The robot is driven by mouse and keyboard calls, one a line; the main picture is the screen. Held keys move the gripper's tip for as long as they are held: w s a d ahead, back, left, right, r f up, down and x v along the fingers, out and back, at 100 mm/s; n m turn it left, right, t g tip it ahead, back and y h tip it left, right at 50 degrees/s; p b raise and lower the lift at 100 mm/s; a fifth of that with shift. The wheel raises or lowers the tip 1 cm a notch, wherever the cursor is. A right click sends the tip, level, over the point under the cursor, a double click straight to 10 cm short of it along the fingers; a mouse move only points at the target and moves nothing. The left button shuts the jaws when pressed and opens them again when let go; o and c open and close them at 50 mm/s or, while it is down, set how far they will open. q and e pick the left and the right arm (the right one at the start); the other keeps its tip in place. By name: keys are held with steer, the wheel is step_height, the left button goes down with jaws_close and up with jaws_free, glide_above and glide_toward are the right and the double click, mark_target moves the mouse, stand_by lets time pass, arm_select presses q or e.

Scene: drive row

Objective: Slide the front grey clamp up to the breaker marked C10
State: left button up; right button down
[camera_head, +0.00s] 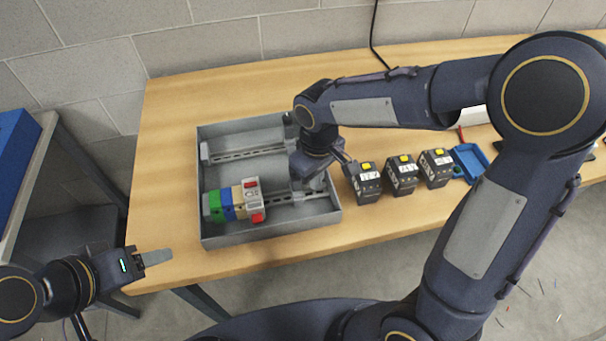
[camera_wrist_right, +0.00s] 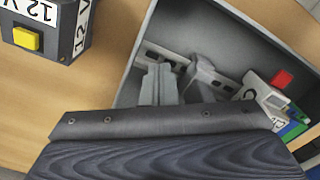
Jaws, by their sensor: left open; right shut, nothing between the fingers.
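The front rail (camera_head: 285,201) lies in a grey tray. On it stand a green block (camera_head: 216,206), blue and beige blocks, and a pale breaker (camera_head: 252,198) with red parts. The breaker also shows in the right wrist view (camera_wrist_right: 262,92); its marking is only partly legible. The front grey clamp (camera_wrist_right: 204,80) sits on the rail, with a short gap to the breaker; in the head view my arm partly hides it. My right gripper (camera_wrist_right: 160,85) is shut and empty beside the clamp, on the side away from the breaker; contact is unclear. My left gripper (camera_head: 157,257) is open, off the table's front left.
The tray (camera_head: 270,236) has raised walls and a second rail (camera_head: 250,153) at the back. Several dark boxes with yellow tops, including one close by (camera_head: 366,190), stand right of the tray, before a blue bin (camera_head: 470,161). The table's left part is clear.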

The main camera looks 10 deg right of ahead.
steer(key=shift+a, duration=0.1)
steer(key=shift+s+a, duration=0.1)
steer(key=shift+a, duration=3.7)
steer(key=shift+d, duration=0.65)
steer(key=shift+r, duration=0.1)
step_height(320, 180, up, 10)
steer(key=p, duration=0.8)
